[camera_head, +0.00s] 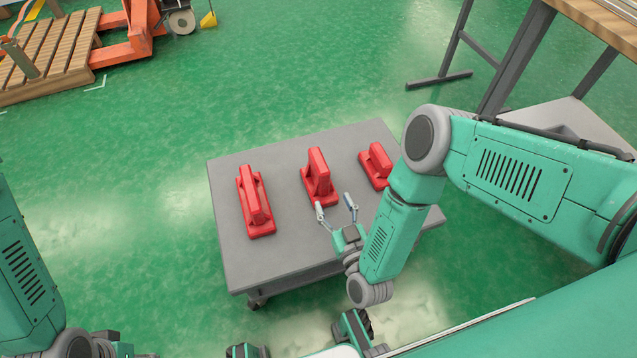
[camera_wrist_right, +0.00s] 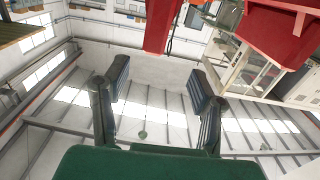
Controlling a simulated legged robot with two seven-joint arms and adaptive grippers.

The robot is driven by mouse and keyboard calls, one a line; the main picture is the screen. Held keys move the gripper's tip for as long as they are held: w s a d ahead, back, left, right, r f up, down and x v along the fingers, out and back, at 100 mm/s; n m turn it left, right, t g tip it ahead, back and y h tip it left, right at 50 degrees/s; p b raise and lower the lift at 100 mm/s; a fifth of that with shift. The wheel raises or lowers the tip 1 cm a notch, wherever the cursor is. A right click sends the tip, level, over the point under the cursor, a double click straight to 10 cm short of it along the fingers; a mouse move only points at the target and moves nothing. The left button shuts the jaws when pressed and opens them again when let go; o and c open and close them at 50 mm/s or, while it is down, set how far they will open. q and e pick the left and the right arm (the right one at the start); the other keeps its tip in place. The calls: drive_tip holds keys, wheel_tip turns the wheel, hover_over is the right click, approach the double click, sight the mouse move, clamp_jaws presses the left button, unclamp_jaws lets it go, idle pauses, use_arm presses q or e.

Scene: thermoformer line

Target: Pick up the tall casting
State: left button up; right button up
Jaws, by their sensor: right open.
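The tall casting (camera_head: 318,172) is red and stands upright on its base on the grey cart top (camera_head: 290,240), between two lower red castings. My right gripper (camera_head: 337,209) is open and empty just in front of the tall casting's near end, a little to its right and apart from it. In the right wrist view, the open fingers (camera_wrist_right: 158,105) show with nothing between them. Two red parts, one at the top middle (camera_wrist_right: 162,25) and one at the top right (camera_wrist_right: 285,35), are cut off by the frame; I cannot tell which castings they are. My left gripper is out of view.
A lower red casting (camera_head: 255,203) lies left of the tall one, and another (camera_head: 376,166) lies to its right, close to my right arm. An orange pallet jack (camera_head: 125,45) with a wooden pallet (camera_head: 50,55) stands far left. The green floor around the cart is mostly clear.

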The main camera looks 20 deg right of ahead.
sight(323, 179)
drive_tip(key=w+b, duration=0.2)
drive_tip(key=w, duration=0.6)
drive_tip(key=w+b, duration=0.1)
drive_tip(key=w, duration=0.1)
drive_tip(key=w+b, duration=0.1)
drive_tip(key=w, duration=0.2)
drive_tip(key=shift+w+d+f+b, duration=0.15)
drive_tip(key=shift+d+b, duration=0.05)
drive_tip(key=shift+b, duration=0.15)
clamp_jaws()
drive_tip(key=shift+w+r, duration=0.1)
drive_tip(key=shift+r, duration=0.1)
